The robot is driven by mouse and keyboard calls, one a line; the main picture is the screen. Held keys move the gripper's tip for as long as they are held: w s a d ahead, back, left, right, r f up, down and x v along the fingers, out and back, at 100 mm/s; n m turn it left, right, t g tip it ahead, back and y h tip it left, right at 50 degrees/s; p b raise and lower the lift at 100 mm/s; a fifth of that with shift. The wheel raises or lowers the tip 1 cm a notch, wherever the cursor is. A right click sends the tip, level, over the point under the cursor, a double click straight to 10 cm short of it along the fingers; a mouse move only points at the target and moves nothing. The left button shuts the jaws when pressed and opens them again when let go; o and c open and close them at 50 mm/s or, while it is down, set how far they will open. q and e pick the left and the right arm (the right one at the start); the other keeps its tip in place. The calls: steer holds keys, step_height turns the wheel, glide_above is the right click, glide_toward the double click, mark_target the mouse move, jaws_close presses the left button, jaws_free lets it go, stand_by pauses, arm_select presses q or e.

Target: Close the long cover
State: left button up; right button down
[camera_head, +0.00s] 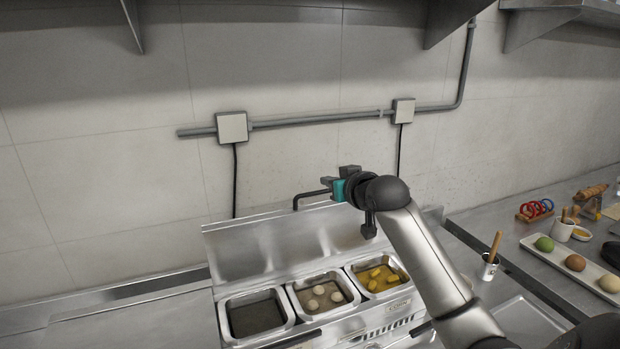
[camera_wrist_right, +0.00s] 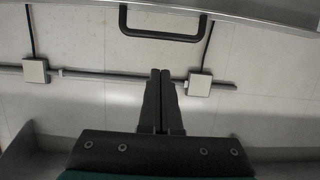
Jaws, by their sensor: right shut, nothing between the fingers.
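The long cover (camera_head: 265,245) is a steel lid standing open behind the food pans. Its black bar handle (camera_head: 311,194) rises at its upper edge, and the arm hides part of the cover's right side. In the right wrist view the handle (camera_wrist_right: 160,36) hangs from the cover's edge (camera_wrist_right: 240,10) at the top. My right gripper (camera_head: 328,188) is at the handle's right end in the head view; its shut fingers (camera_wrist_right: 160,75) are empty and appear below the handle in the wrist view. I cannot tell whether they touch it. My left gripper is not in view.
Three pans sit in front of the cover: an empty-looking one (camera_head: 256,316), one with pale round pieces (camera_head: 336,292), one with yellow pieces (camera_head: 393,277). A counter at right holds a cup (camera_head: 488,267) and a food tray (camera_head: 587,268). Shelves (camera_head: 560,12) overhang the wall.

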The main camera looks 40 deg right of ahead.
steer(key=p, duration=0.3)
glide_above(320, 206)
steer(key=shift+a+f, duration=0.1)
steer(key=shift+f, duration=2.1)
